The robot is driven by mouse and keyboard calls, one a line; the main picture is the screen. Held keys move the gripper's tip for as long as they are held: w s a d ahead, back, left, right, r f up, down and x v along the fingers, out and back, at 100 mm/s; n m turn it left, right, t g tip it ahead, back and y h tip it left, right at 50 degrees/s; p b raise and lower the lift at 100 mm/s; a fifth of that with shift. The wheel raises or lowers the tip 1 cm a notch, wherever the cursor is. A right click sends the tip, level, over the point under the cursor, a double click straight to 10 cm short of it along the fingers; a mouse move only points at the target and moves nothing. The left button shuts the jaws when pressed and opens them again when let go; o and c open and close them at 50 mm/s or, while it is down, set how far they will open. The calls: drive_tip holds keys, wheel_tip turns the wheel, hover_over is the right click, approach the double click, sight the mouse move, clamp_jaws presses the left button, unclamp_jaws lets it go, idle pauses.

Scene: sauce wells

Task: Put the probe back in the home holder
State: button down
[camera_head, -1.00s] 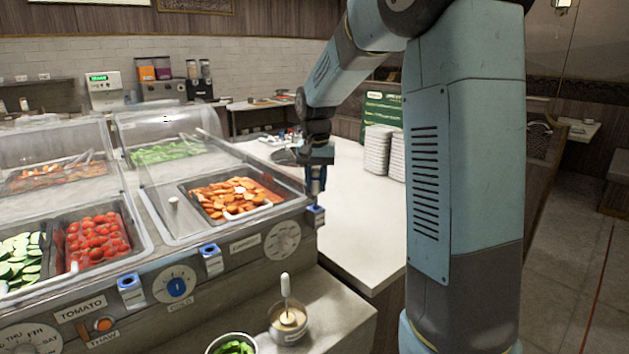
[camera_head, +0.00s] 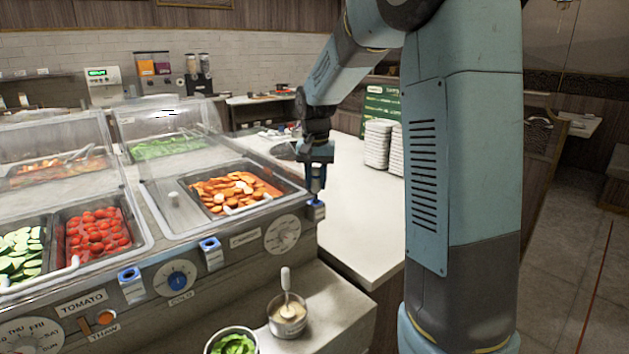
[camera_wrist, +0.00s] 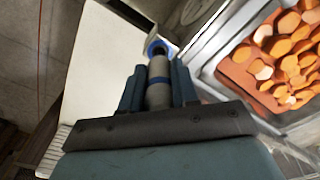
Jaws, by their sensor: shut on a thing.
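My gripper (camera_head: 316,186) is shut on the probe, above the front right corner of the food counter. In the wrist view, the probe (camera_wrist: 158,82), a grey cylinder with a blue band, sits between the two fingers of my gripper (camera_wrist: 158,88). Its far end meets the blue-ringed holder (camera_wrist: 154,46), which also shows in the head view (camera_head: 316,211). The probe's tip is hidden there, so I cannot tell how deep it sits. Two similar blue holders are on the counter front, a middle one (camera_head: 211,250) and a left one (camera_head: 131,283). I cannot read which is home.
A carrot tray (camera_head: 285,190) lies left of my gripper under no cover. A clear curved guard (camera_head: 165,112) stands behind it. A sauce cup (camera_head: 288,316) with a spoon and a bowl of greens (camera_head: 233,344) stand on the front ledge. Plates (camera_head: 378,147) are stacked on the white counter.

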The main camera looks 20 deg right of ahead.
drive_tip(key=shift+f, duration=1.3)
idle(0.4)
drive_tip(key=c, duration=0.8)
unclamp_jaws()
drive_tip(key=shift+r, duration=0.1)
